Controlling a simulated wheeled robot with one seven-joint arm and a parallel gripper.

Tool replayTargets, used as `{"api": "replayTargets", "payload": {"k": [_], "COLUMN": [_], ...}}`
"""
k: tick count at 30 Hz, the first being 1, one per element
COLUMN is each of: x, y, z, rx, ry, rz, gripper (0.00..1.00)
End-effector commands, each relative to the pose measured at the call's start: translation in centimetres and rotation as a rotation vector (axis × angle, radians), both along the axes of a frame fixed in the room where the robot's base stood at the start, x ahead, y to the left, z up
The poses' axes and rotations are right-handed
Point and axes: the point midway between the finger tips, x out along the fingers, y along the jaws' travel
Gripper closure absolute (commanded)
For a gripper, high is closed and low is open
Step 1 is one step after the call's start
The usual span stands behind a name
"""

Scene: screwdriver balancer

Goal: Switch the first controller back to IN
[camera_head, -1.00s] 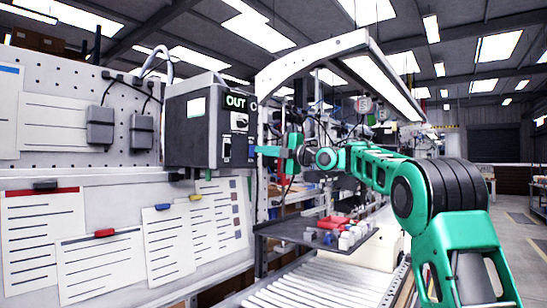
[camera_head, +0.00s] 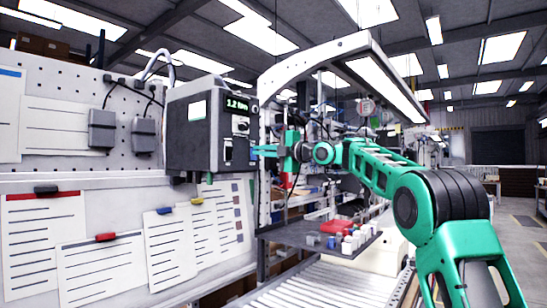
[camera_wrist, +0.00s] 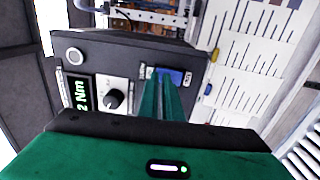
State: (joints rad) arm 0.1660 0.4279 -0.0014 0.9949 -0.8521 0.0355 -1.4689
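The controller (camera_head: 200,135) is a dark grey box mounted at the pegboard's right end. Its display (camera_head: 237,106) reads "1.2 Nm" in green. The wrist view shows the display (camera_wrist: 82,95), a black knob (camera_wrist: 113,98) and a blue rocker switch (camera_wrist: 172,75). My gripper (camera_head: 258,151) is at the right of the controller's front. In the wrist view my gripper (camera_wrist: 160,85) has its green fingers together and empty, with their tips at the rocker. They partly cover it, and I cannot tell whether they touch it.
Paper sheets (camera_head: 90,265) hang on the panel below the controller. Two grey boxes (camera_head: 102,130) with cables are on the pegboard. A dark shelf (camera_head: 320,238) with red and white items sits beyond, above a roller conveyor (camera_head: 320,290). A lamp arch (camera_head: 315,60) stands overhead.

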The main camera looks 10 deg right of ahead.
Motion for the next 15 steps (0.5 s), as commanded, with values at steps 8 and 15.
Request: {"api": "replayTargets", "payload": {"k": [8,15], "x": [0.3,-1.5], "y": [0.0,-1.2], "z": [-0.2,0.4], "rx": [0.006,0.003], "ry": [-0.001,-0.003], "rz": [-0.004,0.002], "gripper": [1.0,1.0]}}
